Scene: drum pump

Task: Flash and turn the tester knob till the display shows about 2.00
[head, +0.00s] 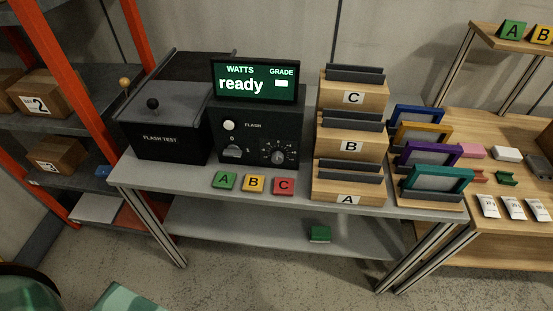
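The black tester (262,130) stands on the grey bench. Its green display (254,82) reads "ready" under WATTS, with a plain white block under GRADE. A round white button (228,125) sits next to the word FLASH. Below it is a switch (232,150) with a 0 above it. The tester knob (278,153) is a dial with small scale marks at lower right; its exact setting is too small to read. Left of the tester is the dark FLASH TEST box (160,139), with its grey lid down and a black ball handle on it. Neither gripper is in view.
A shelf with orange posts (68,75) is left. A green block (320,234) lies on the lower shelf.

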